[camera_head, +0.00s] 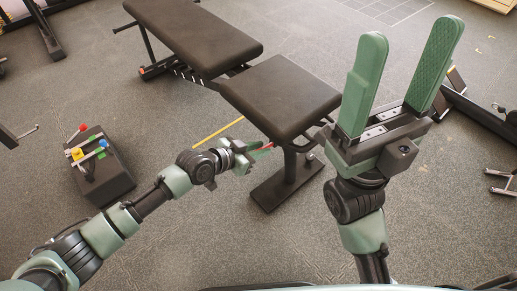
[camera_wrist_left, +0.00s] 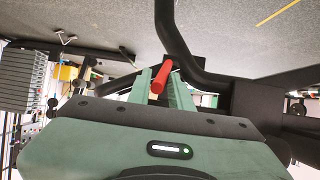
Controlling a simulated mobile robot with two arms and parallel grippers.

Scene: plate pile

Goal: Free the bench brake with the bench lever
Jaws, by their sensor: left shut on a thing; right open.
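The bench (camera_head: 282,98) has black padded seat and back sections on a dark frame. The bench lever (camera_wrist_left: 158,80) is a red handle, seen in the left wrist view between the green fingers of my left gripper (camera_wrist_left: 165,92). In the head view a bit of red shows at the fingertips of my left gripper (camera_head: 258,152), beside the bench's near end. That gripper is shut on the lever. My right gripper (camera_head: 405,85) is open and empty, raised close to the camera with its fingers pointing up. I cannot make out the bench brake itself.
A dark box (camera_head: 104,175) with red, yellow and blue knobs stands on the floor at left. A yellow line (camera_head: 217,131) runs along the floor near the bench. Other gym equipment stands at the right and upper left edges. The floor in front of the bench is clear.

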